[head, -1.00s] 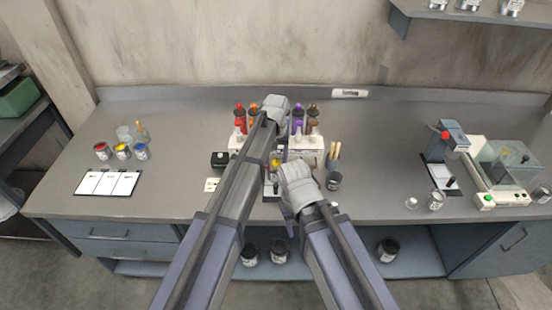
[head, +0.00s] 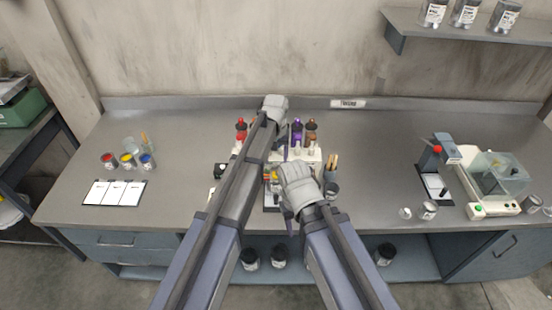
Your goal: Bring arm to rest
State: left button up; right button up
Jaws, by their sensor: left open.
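My left arm reaches in from the lower left over the middle of the bench, and its gripper (head: 273,108) is at the far end, above the bottle rack. The fingers are mostly hidden behind the wrist; it is open. My right arm comes up from the lower right, and its gripper (head: 283,193) hangs above the front middle of the bench, beside the left forearm. Its fingers are largely hidden, so I cannot tell if they are apart. A small yellow-topped thing (head: 273,176) shows just left of the right wrist, partly covered.
Behind the arms a white rack (head: 308,156) holds red, purple and brown bottles. A cup with wooden sticks (head: 331,187) stands right of the right wrist. Paint cans (head: 128,160) and white cards (head: 115,192) lie left. A stand device (head: 436,170) and a balance (head: 497,182) stand right.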

pick_arm(q)
jog(key=shift+r, duration=0.6)
pick_arm(e)
jog(key=shift+r, duration=0.55)
pick_arm(q)
jog(key=shift+f, duration=0.1)
jog(key=s+a+f+m+b, duration=0.2)
jog(key=s+f+b, duration=0.1)
jog(key=s, duration=1)
jog(key=s+a+f+m+y+b, duration=0.1)
jog(key=s+a+f+m+b, duration=0.1)
jog(key=s, duration=1.2)
jog(key=shift+a+f+b, duration=0.8)
jog(key=shift+f, duration=0.1)
pick_arm(e)
notch_tip(320, 180, down, 7)
